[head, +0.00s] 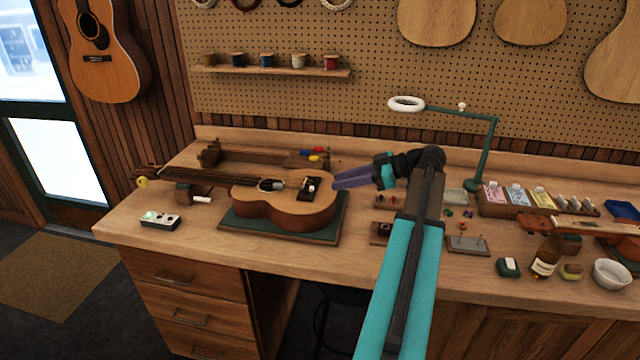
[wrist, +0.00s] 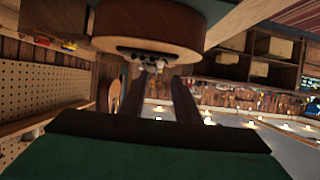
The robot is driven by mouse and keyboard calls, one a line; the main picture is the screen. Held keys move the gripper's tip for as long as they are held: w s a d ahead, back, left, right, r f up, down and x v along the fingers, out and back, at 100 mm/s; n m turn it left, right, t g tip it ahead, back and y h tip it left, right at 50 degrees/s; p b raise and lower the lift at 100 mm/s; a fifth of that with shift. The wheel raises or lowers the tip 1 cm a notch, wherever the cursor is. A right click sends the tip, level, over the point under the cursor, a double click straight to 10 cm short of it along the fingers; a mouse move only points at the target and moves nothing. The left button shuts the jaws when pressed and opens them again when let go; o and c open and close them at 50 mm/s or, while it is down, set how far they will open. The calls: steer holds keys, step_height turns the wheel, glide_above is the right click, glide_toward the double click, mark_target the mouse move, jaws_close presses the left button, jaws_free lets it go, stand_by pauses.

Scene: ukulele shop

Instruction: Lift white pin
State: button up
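A ukulele (head: 285,208) lies on a dark green mat (head: 233,226) on the bench, its neck toward the left. A small white pin (head: 311,189) shows at the dark bridge (head: 305,196) on its top. My gripper (head: 335,183) is level with the ukulele's right end, its purple fingers pointing left toward the bridge. In the wrist view the two fingers (wrist: 157,82) stand apart with a gap between them. Small pale pieces (wrist: 155,66) show beyond that gap, by the ukulele's body (wrist: 150,28); I cannot tell which is the white pin. Nothing is visibly held.
A green lamp (head: 485,155) with a white ring head stands behind my arm. A bottle (head: 543,262) and a white bowl (head: 612,273) stand at the right. A pegboard (head: 370,80) rises behind.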

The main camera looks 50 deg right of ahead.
mark_target(319, 196)
steer(key=shift+p+x, duration=0.9)
steer(key=shift+x, duration=3.05)
steer(key=shift+c, duration=0.4)
